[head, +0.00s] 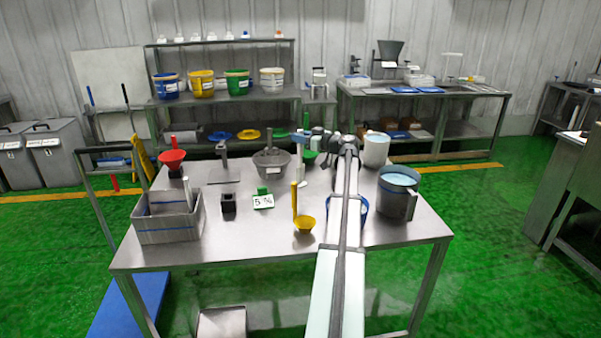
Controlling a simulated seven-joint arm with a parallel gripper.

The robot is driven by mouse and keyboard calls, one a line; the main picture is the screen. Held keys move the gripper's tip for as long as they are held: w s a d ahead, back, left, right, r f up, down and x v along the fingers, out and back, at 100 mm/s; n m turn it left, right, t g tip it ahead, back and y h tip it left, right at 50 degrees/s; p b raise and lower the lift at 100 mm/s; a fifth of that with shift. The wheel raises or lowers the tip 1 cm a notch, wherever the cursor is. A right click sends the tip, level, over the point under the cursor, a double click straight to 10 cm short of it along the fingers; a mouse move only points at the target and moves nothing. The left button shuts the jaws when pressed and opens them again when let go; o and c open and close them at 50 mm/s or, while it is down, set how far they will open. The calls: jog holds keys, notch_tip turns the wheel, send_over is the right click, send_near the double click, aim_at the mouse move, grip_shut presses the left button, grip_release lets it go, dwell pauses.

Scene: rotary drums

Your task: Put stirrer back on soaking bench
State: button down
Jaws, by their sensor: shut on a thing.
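My gripper (307,137) is over the far middle of the steel bench (250,245), at the end of my outstretched arm. The stirrer's lower end hangs just right of the grey bowl (272,165) and behind the yellow scoop (304,225). I cannot tell whether that lower end touches the bench. The fingertips are small and partly hidden by the wrist.
A grey crate (165,228) stands at the bench's left. A green-edged "5 %" sign (263,201) is mid-bench. A jug of pale blue liquid (398,195) and a white container (376,149) stand right of my arm.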

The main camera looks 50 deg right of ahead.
aim_at(301, 155)
notch_tip(301, 155, down, 8)
jog(key=shift+f, duration=0.1)
dwell(0.4)
jog(key=shift+f, duration=0.1)
jog(key=c, duration=0.8)
grip_release()
jog(key=shift+c, duration=0.2)
jog(key=s, duration=1.2)
jog(key=shift+r, duration=0.45)
